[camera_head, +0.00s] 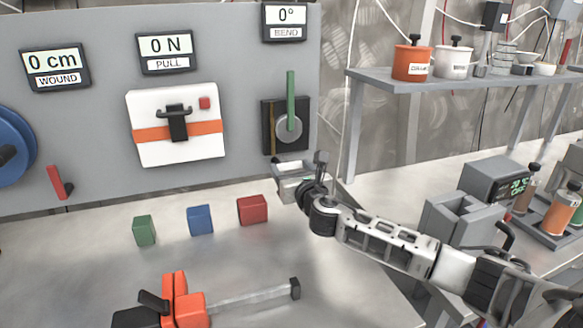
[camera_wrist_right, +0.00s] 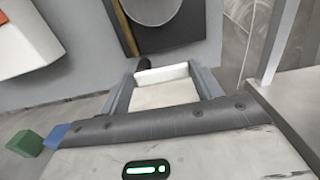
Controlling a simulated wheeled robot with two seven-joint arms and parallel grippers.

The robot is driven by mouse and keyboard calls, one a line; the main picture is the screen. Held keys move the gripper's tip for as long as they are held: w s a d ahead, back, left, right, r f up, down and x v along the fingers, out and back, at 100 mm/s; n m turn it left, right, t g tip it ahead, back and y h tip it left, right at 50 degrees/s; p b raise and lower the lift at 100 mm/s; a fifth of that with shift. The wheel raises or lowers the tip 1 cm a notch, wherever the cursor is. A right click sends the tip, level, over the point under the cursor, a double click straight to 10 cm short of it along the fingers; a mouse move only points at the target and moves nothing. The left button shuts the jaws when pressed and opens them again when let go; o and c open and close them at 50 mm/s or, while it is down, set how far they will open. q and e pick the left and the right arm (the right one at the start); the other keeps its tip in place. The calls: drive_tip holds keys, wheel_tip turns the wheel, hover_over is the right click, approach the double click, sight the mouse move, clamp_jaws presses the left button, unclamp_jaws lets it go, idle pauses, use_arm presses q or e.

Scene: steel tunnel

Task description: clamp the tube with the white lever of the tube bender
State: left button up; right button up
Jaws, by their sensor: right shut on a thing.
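The tube bender (camera_head: 287,125) is a dark plate on the grey panel, with a grey disc and an upright green lever (camera_head: 291,95). A thin copper-coloured tube (camera_head: 271,135) stands vertical left of the disc; it also shows in the right wrist view (camera_wrist_right: 123,27). My right gripper (camera_head: 290,170) is just below the plate. In the right wrist view its two fingers (camera_wrist_right: 163,84) are shut on the white lever (camera_wrist_right: 163,73), a short white bar with a dark end at its left. Whether the lever touches the tube is hidden. My left gripper is out of view.
Green (camera_head: 144,230), blue (camera_head: 200,220) and red (camera_head: 252,209) blocks lie on the bench left of my right gripper. An orange clamp-like tool (camera_head: 185,300) with a grey bar lies in front. A shelf (camera_head: 450,82) with pots is at the right. The display reads 0° bend.

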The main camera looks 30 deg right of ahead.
drive_tip(key=shift+d, duration=0.1)
drive_tip(key=o, duration=0.9)
drive_tip(key=shift+s, duration=0.15)
drive_tip(key=shift+b+v, duration=0.45)
drive_tip(key=shift+v, duration=7.4)
